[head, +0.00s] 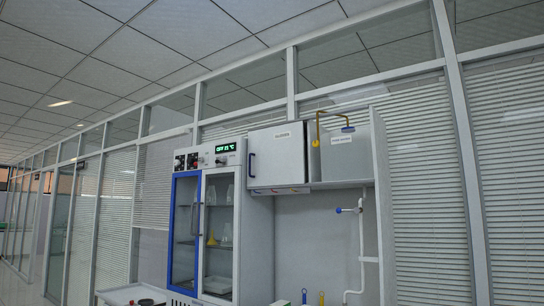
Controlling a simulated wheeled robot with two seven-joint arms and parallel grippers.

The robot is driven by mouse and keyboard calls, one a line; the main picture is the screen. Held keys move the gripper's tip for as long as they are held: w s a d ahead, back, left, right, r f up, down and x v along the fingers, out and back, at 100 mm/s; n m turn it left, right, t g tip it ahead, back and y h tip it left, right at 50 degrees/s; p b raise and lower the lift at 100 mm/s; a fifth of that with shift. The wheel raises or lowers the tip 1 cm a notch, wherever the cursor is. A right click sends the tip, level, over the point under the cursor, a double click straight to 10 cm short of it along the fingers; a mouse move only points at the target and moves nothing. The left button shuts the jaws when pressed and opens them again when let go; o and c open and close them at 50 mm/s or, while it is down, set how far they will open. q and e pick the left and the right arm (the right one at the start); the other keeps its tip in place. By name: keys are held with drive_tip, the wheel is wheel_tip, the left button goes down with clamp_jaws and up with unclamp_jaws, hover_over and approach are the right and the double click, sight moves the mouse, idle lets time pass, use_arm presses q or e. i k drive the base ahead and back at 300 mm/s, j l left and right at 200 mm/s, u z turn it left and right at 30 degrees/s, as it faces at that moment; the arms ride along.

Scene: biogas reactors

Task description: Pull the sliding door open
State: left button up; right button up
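A tall cabinet has a blue-framed glass door (183,232) on its left and a white-framed glass pane (218,235) on its right. Glassware shows behind the glass. I cannot tell from this view whether either panel slides or whether one stands open. A glass wall with white frames (91,225) runs away to the left; a door in it cannot be clearly made out. Neither of my grippers is in view.
A control panel with a green display (226,147) tops the cabinet. A white tray-like surface (122,297) is at the bottom left.

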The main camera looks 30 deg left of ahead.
sight(277, 156)
drive_tip(key=i+j, duration=0.2)
drive_tip(key=j, duration=0.15)
drive_tip(key=i+j, duration=0.2)
drive_tip(key=j, duration=0.15)
drive_tip(key=i+j+z, duration=0.1)
drive_tip(key=j, duration=0.3)
drive_tip(key=i, duration=0.1)
